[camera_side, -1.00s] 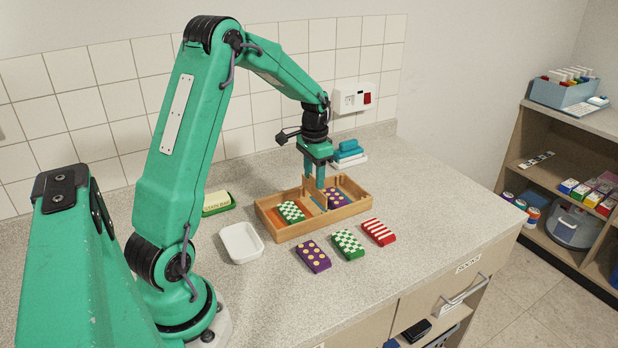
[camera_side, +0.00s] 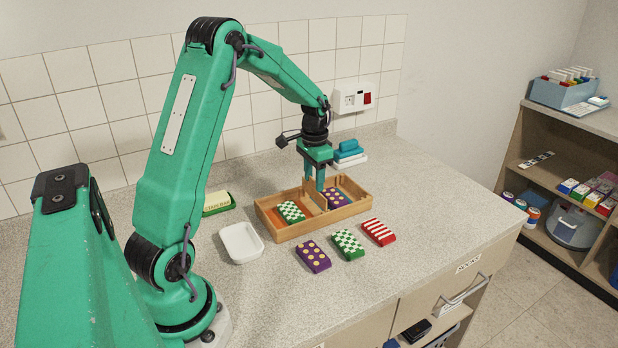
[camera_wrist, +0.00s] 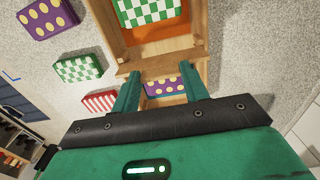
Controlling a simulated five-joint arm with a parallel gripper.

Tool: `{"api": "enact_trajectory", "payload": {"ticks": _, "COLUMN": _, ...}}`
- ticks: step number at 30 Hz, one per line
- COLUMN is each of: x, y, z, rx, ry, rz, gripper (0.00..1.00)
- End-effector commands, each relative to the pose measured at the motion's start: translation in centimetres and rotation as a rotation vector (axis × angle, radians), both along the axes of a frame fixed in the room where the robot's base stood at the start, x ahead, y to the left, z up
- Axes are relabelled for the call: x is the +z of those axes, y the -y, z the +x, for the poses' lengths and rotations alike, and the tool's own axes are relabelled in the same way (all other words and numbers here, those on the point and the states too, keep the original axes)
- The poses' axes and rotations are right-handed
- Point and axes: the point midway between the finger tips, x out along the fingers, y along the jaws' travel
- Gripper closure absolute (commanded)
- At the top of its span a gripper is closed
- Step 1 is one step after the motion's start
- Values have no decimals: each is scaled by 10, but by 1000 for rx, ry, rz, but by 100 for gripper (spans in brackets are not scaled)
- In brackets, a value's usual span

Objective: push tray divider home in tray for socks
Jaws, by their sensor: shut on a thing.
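The wooden sock tray (camera_side: 322,222) lies on the counter. The tray divider (camera_side: 314,194) stands across its middle between two compartments; in the wrist view the divider (camera_wrist: 158,59) crosses the tray between my fingers. My gripper (camera_side: 316,187) is above the tray, shut on the divider's top edge. The left compartment has an orange floor and holds a green-and-white checked sock bundle (camera_side: 291,212). The right compartment holds a purple bundle with yellow dots (camera_side: 336,197). The divider's lower edge and its slots are hidden, so how deep it sits cannot be told.
In front of the tray lie a purple dotted bundle (camera_side: 313,256), a green checked bundle (camera_side: 348,244) and a red striped bundle (camera_side: 378,232). Folded blue cloths (camera_side: 348,150) lie behind.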

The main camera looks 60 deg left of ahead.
Motion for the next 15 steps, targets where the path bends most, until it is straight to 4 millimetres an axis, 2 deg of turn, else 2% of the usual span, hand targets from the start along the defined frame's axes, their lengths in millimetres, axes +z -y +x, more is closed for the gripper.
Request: {"api": "enact_trajectory", "payload": {"ticks": 15, "x": -9, "y": 0, "z": 0, "rx": 0, "ry": 0, "rz": 0, "gripper": 74}}
